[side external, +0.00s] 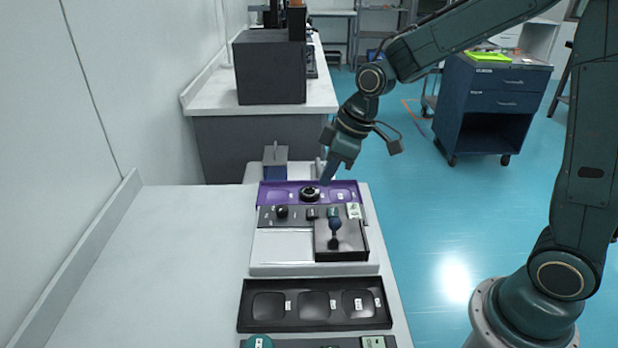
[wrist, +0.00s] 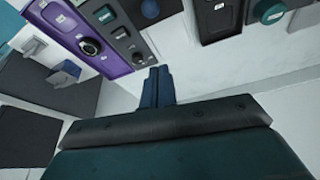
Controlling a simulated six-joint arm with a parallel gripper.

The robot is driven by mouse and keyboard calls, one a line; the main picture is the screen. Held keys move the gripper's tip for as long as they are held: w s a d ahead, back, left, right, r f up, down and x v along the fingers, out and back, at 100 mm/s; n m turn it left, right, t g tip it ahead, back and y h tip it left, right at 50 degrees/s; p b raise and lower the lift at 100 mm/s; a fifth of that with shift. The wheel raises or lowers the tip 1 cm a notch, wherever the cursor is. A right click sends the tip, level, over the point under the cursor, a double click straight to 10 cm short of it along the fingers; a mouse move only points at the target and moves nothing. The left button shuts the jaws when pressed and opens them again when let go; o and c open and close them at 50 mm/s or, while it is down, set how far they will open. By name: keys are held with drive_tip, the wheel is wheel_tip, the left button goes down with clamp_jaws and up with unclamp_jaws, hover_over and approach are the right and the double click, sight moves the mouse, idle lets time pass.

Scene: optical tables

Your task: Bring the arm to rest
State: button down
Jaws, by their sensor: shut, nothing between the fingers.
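My gripper (side external: 325,176) is in the side external view, at the back edge of the purple panel (side external: 275,194). It points down and its fingers are together with nothing between them. Whether the fingertips touch the panel or hang above it cannot be told. In the wrist view the closed blue fingers of my gripper (wrist: 156,72) point away from the camera, and the purple panel (wrist: 108,59) lies beyond them to the left. A round black knob (side external: 309,193) sits on the purple panel.
A grey panel (side external: 268,216) and a black tray with a dark joystick (side external: 335,226) lie in front of the purple panel. Another black tray (side external: 315,328) is nearer. A dark box (side external: 270,70) stands behind. A blue drawer cart (side external: 500,85) is at the right. The table's left side is clear.

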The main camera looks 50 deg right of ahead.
drive_tip(key=s+d+r+m+t+h, duration=0.1)
drive_tip(key=s+r, duration=0.4)
drive_tip(key=s, duration=0.6)
drive_tip(key=s+d+r+m+t+h, duration=0.1)
drive_tip(key=s+d+r+m, duration=0.2)
drive_tip(key=s, duration=0.8)
drive_tip(key=shift+s+r+m, duration=0.3)
drive_tip(key=shift+r+m, duration=0.95)
drive_tip(key=shift+m, duration=0.15)
